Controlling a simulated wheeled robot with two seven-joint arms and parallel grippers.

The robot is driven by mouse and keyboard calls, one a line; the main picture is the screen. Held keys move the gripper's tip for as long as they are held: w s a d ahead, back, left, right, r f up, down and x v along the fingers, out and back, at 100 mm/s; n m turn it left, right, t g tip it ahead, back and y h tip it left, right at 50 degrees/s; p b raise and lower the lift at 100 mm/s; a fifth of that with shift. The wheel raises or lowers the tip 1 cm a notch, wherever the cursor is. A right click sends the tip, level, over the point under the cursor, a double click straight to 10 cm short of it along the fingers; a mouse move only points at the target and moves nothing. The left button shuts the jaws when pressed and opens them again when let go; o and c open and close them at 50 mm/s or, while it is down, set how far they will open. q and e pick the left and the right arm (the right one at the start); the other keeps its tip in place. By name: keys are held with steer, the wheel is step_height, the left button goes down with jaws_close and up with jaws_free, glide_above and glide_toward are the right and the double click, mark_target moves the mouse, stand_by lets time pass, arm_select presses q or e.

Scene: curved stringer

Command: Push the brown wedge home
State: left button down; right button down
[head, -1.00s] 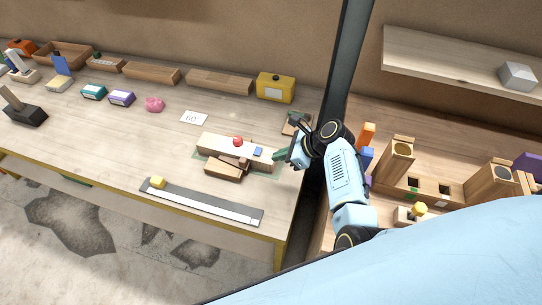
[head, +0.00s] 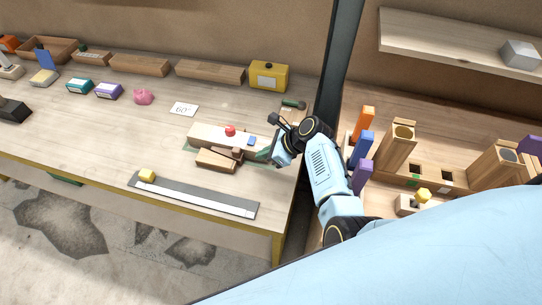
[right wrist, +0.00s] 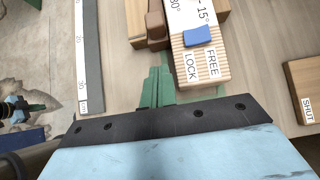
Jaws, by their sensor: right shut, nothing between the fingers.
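The light wood jig (head: 207,134) lies on the bench, with a red knob (head: 230,131) and a blue slider (head: 251,141) on top. In the right wrist view the slider (right wrist: 198,36) sits by the printed words FREE and LOCK. The small brown wedge (head: 237,153) is at the jig's front side, against a longer wood block (head: 214,161); the wedge also shows in the right wrist view (right wrist: 155,27). My right gripper (head: 264,155) is shut and empty at the jig's right end, its green fingers (right wrist: 158,84) pointing toward the wedge, apart from it. My left gripper is out of view.
A 60° card (head: 183,109) and yellow box (head: 269,76) are behind. A dark post (head: 344,70) stands right of the bench. A block marked SHUT (right wrist: 306,95) lies right in the wrist view.

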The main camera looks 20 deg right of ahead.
mark_target(240, 155)
steer(key=w+a+b, duration=0.1)
steer(key=a+f+b, duration=0.1)
steer(key=shift+w+a+b, duration=0.15)
steer(key=shift+w+b, duration=0.15)
steer(key=shift+w, duration=0.05)
steer(key=shift+w+a+r+b, duration=0.15)
steer(key=shift+w+a+b, duration=0.4)
steer(key=shift+a+b, duration=0.1)
